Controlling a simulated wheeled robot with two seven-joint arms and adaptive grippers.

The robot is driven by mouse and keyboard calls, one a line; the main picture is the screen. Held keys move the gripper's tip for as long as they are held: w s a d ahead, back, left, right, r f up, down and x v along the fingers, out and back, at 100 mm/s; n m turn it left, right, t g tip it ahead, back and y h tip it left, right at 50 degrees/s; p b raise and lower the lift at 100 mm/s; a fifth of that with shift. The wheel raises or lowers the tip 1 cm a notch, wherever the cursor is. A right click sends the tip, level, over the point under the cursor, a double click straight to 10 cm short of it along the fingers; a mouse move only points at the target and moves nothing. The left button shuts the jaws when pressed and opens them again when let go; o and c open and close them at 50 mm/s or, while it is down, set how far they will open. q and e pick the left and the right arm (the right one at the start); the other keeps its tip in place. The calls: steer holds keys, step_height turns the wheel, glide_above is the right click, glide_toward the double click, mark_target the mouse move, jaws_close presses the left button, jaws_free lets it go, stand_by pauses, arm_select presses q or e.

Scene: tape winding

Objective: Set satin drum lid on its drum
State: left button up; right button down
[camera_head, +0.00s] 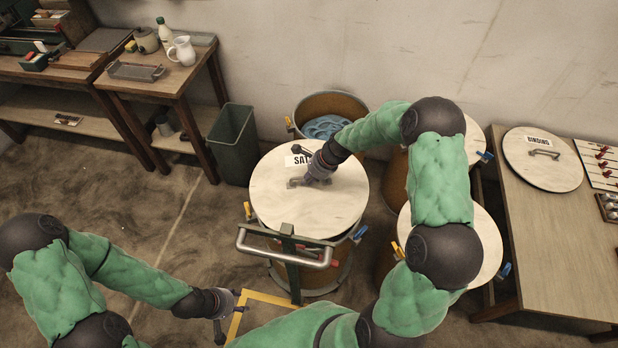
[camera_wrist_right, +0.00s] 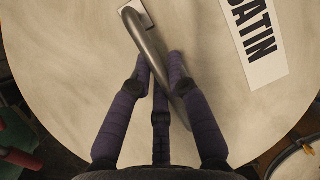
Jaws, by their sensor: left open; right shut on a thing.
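The satin lid (camera_head: 290,212) is a pale round disc with a "SATIN" label (camera_head: 298,160). It is over the top of its drum (camera_head: 328,270), covering the opening; I cannot tell whether it rests fully on the rim. My right gripper (camera_head: 318,178) is shut on the lid's metal handle (camera_head: 296,183). The right wrist view shows the fingers (camera_wrist_right: 160,75) around the handle bar (camera_wrist_right: 148,45), with the label (camera_wrist_right: 256,40) at upper right. My left gripper (camera_head: 232,304) is open and empty, low at the front left, away from the drum.
A trolley handle (camera_head: 315,262) stands before the drum. Behind is an open drum (camera_head: 335,100) with blue contents. Other lidded drums (camera_head: 486,245) stand right. The binding lid (camera_head: 540,165) lies on the right table (camera_head: 555,240). A green bin (camera_head: 232,145) stands left.

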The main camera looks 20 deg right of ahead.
step_height(320, 180, down, 4)
steer(key=b, duration=0.3)
steer(key=shift+r, duration=0.2)
steer(key=shift+f+b, duration=1.05)
steer(key=shift+f, duration=1.05)
steer(key=c, duration=1.1)
jaws_free()
steer(key=v, duration=1.2)
